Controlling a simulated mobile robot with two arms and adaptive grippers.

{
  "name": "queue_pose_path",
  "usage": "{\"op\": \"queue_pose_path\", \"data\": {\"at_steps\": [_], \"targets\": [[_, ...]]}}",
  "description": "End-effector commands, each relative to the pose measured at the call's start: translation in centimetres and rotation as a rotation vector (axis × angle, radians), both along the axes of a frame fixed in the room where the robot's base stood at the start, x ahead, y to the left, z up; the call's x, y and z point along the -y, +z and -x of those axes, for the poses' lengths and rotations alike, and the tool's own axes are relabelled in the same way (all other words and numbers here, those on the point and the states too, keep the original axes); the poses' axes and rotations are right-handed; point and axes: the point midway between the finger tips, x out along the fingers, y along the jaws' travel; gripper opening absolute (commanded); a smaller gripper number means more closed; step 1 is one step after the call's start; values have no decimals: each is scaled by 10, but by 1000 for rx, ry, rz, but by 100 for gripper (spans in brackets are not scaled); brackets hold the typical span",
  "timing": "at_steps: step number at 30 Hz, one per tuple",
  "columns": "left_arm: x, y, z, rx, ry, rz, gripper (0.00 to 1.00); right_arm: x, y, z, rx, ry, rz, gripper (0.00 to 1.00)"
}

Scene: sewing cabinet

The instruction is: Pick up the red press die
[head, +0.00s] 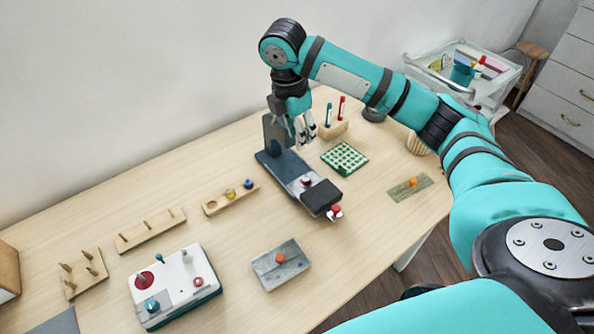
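A slim red piece (341,106), which looks like the red press die, stands upright in a small wooden block (336,130) at the back of the table. A similar teal piece (328,115) stands to its left in the same block. My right gripper (303,139) points down, left of the block and over the grey press (273,158). Its fingers look parted with nothing between them, and it is apart from the red piece. My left gripper is not in view.
A white console (173,286), a grey plate (281,266) and wooden peg racks (150,231) stand on the left and front of the table. A white cart (493,88) stands behind on the right.

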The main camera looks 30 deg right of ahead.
Motion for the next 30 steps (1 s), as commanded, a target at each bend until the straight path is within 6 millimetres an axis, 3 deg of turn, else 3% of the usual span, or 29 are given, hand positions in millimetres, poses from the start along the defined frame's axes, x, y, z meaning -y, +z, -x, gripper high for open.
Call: {"op": "queue_pose_path", "data": {"at_steps": [6,8,17,26,30], "targets": [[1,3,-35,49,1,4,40,6,-26,1,-5,-2,2,28],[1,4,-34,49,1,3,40,8,-40,1,-7,-2,3,28],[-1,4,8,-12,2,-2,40,16,-101,1,-4,-2,1,28],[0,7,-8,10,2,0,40,19,-125,0,-1,-1,1,28],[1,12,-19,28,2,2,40,21,-145,-1,-2,-2,2,28]]}}
